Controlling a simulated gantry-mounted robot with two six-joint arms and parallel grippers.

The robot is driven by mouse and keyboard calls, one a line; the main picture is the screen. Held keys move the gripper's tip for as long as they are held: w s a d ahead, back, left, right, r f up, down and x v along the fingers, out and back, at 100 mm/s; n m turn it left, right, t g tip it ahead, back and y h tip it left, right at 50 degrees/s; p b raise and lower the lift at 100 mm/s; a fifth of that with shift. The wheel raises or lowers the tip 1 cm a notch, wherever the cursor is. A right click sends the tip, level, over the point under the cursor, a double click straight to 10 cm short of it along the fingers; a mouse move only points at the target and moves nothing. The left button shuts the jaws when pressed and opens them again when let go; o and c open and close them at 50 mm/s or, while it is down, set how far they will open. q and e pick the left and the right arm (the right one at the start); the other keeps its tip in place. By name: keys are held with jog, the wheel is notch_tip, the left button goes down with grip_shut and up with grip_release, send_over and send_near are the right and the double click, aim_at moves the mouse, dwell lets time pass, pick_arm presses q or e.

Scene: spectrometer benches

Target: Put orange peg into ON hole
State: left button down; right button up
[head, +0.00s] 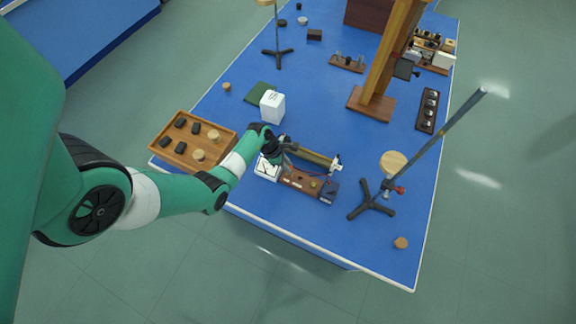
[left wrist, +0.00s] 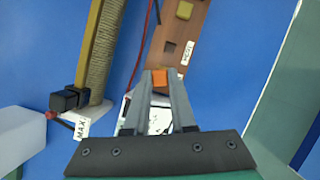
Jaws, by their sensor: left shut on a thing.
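The orange peg (left wrist: 159,77) is a small block held between the fingertips of my left gripper (left wrist: 160,82), which is shut on it. In the left wrist view the peg is close to a brown wooden board (left wrist: 195,32). The board has a dark square hole (left wrist: 169,47) just beyond the peg and a white label beside it, whose lettering I cannot read surely. In the head view my left gripper (head: 284,150) is over the bench apparatus, and the board (head: 300,181) is just below; the peg is too small to make out there.
A wire-wound tube (left wrist: 107,45) with a "MAX" label (left wrist: 83,127) lies beside the board. A white meter (head: 267,168) adjoins the board. A wooden tray (head: 215,152) is at left, a white box (head: 272,106) behind, and a rod stand (head: 372,200) at right.

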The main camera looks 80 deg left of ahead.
pick_arm(q)
jog(key=shift+f+b, duration=1.3)
jog(key=shift+f, duration=0.5)
jog(key=c, duration=0.7)
grip_release()
jog(key=p+v, duration=0.4)
jog(key=v, duration=0.6)
jog(key=shift+r, duration=0.3)
jog(key=shift+s+r+p, duration=0.3)
jog(key=shift+r, duration=0.15)
jog(key=shift+a, duration=0.1)
